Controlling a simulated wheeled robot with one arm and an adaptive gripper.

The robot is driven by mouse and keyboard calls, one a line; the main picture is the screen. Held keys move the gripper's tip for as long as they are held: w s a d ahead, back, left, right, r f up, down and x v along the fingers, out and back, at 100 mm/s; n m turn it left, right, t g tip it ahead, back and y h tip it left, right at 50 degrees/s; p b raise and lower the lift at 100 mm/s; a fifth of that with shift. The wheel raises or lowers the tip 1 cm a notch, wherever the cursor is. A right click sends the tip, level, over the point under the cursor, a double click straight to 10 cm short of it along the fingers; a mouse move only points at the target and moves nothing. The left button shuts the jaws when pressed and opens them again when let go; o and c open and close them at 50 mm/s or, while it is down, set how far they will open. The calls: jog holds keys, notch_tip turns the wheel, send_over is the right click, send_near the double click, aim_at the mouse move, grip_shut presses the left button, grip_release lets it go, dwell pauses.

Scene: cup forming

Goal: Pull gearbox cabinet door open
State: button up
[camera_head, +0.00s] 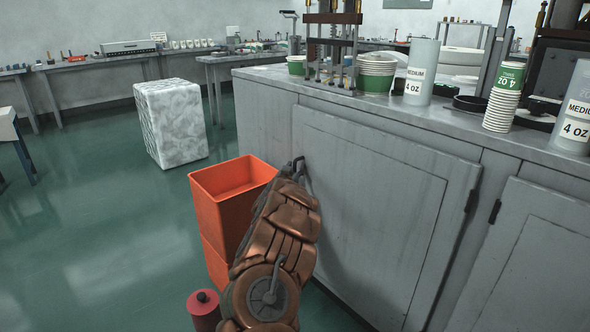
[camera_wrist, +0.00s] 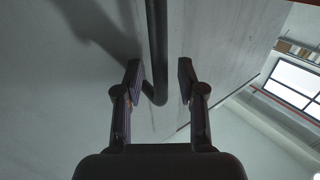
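The grey cabinet door (camera_head: 385,205) is on the front of the long counter, with its hinge side at the right. It looks shut. My gripper (camera_head: 298,168) is at the upper left edge of the door, and my copper arm hides the lower left part. In the wrist view, my gripper (camera_wrist: 160,77) is open with its two fingers apart. A dark bar handle (camera_wrist: 155,45) runs down into the space between the fingertips and bends at its end. A gap shows between the handle and each finger, so I see no grip on it.
Orange bins (camera_head: 222,200) stand on the floor left of my arm, close to the cabinet. A red canister (camera_head: 204,310) is in front of them. Paper cups (camera_head: 376,75) and cylinders (camera_head: 421,72) stand on the counter. A white marbled block (camera_head: 172,122) stands farther back on open green floor.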

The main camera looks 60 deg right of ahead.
grip_shut()
dwell(0.6)
